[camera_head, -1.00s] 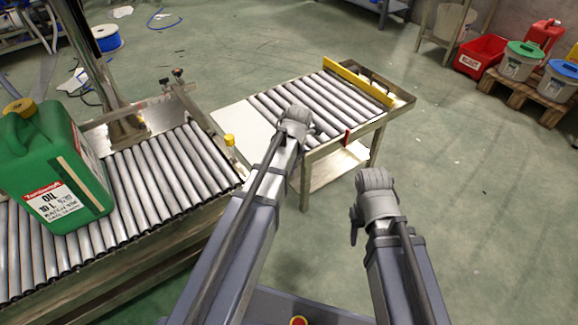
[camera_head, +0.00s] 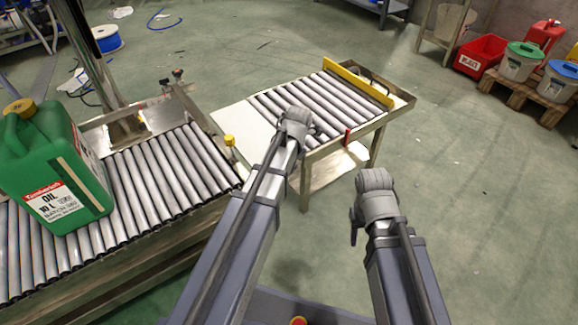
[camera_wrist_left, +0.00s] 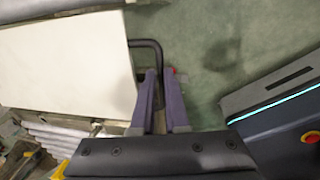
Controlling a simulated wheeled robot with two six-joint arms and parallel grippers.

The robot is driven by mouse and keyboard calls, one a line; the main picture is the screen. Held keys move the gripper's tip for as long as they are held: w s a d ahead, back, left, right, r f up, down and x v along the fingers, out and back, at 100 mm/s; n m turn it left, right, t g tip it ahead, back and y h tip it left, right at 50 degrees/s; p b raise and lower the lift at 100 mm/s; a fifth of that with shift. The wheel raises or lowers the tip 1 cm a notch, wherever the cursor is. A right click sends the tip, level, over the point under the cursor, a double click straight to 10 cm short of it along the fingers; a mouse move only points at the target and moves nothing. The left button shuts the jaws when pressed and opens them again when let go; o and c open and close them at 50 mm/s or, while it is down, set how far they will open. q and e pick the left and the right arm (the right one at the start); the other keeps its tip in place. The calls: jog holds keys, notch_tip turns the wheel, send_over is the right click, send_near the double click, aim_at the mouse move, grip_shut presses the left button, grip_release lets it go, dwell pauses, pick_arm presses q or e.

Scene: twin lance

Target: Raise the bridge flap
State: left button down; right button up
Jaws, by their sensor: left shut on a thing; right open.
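The bridge flap (camera_head: 243,127) is a pale flat plate in the head view, lying about level in the gap between the two roller conveyors. In the left wrist view the flap (camera_wrist_left: 70,62) fills the upper left, with a black bent handle (camera_wrist_left: 150,43) at its right edge. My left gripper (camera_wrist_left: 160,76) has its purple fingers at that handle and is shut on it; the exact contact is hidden. In the head view my left arm covers the near corner of the flap. My right gripper (camera_head: 354,226) is open and empty over the floor, its fingers mostly hidden by the wrist.
A green oil canister (camera_head: 58,165) stands on the left roller conveyor (camera_head: 150,180). The right roller table (camera_head: 320,105) has a yellow stop bar (camera_head: 358,83) at its far end. A red bin (camera_head: 482,55) and buckets stand at the back right. The floor on the right is clear.

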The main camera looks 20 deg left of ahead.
pick_arm(q)
jog(key=shift+r, duration=0.1)
dwell(0.5)
jog(key=shift+w+d+r+g+y+p, duration=0.25)
jog(key=shift+w+r+g+y+p, duration=0.2)
jog(key=shift+g, duration=0.25)
jog(key=shift+w+d+r+g+y, duration=0.2)
jog(key=shift+r+g+y, duration=0.25)
jog(key=shift+g, duration=0.15)
jog(key=shift+w+d+r+m+g+y+b, duration=0.2)
jog(key=shift+w+d+r+g+y+b, duration=0.1)
jog(key=shift+r+g+y, duration=0.25)
jog(key=shift+w+d+r+m+g+y+b, duration=0.2)
jog(key=shift+w+r+g+y, duration=0.15)
jog(key=shift+g+y, duration=0.4)
jog(key=shift+r, duration=0.1)
jog(key=c, duration=0.9)
grip_release()
jog(key=shift+s, duration=0.1)
jog(key=shift+r, duration=0.1)
